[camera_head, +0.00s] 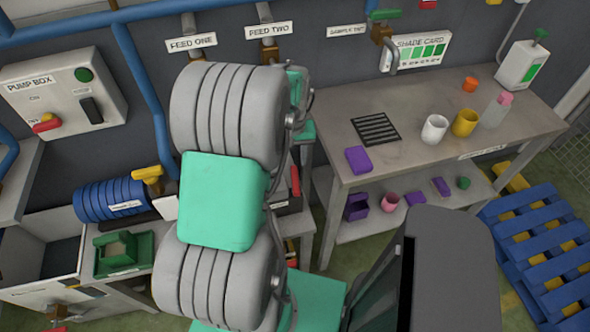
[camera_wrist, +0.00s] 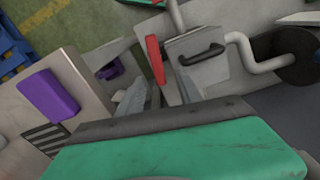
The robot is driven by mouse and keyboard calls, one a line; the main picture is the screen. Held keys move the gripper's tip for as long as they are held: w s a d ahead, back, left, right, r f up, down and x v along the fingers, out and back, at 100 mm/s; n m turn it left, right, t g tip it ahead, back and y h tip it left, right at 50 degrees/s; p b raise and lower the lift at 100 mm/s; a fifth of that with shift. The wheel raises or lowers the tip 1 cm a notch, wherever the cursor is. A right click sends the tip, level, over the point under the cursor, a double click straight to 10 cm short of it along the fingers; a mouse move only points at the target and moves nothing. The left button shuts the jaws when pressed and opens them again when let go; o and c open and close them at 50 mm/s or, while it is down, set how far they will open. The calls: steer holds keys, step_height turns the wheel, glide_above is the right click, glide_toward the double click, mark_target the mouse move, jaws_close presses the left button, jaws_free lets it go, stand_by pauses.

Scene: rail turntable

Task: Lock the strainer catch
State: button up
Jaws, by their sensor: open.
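A red lever (camera_wrist: 156,60) stands beside a grey housing with a black handle (camera_wrist: 202,54) in the wrist view. I take it for the strainer catch, but no label confirms this. Part of a red piece, likely the same lever, shows at the edge of my arm in the head view (camera_head: 295,181). My gripper (camera_wrist: 160,96) is open, its two grey fingers pointing toward the lever, which appears between and beyond their tips. I cannot tell whether they touch it. In the head view my arm hides the gripper and most of the housing.
A grey pipe (camera_wrist: 240,50) bends out to the right of the housing. The workbench (camera_head: 440,165) holds a purple block (camera_head: 358,159), a black grate (camera_head: 375,128) and cups. A blue cylinder (camera_head: 97,201) with a yellow handle is at left. Blue pallets (camera_head: 540,245) lie on the right floor.

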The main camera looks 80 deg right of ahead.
mark_target(295, 177)
steer(key=f, duration=0.5)
steer(key=f+p, duration=0.1)
steer(key=f, duration=0.2)
steer(key=shift+s, duration=0.3)
steer(key=shift+c, duration=0.4)
jaws_close()
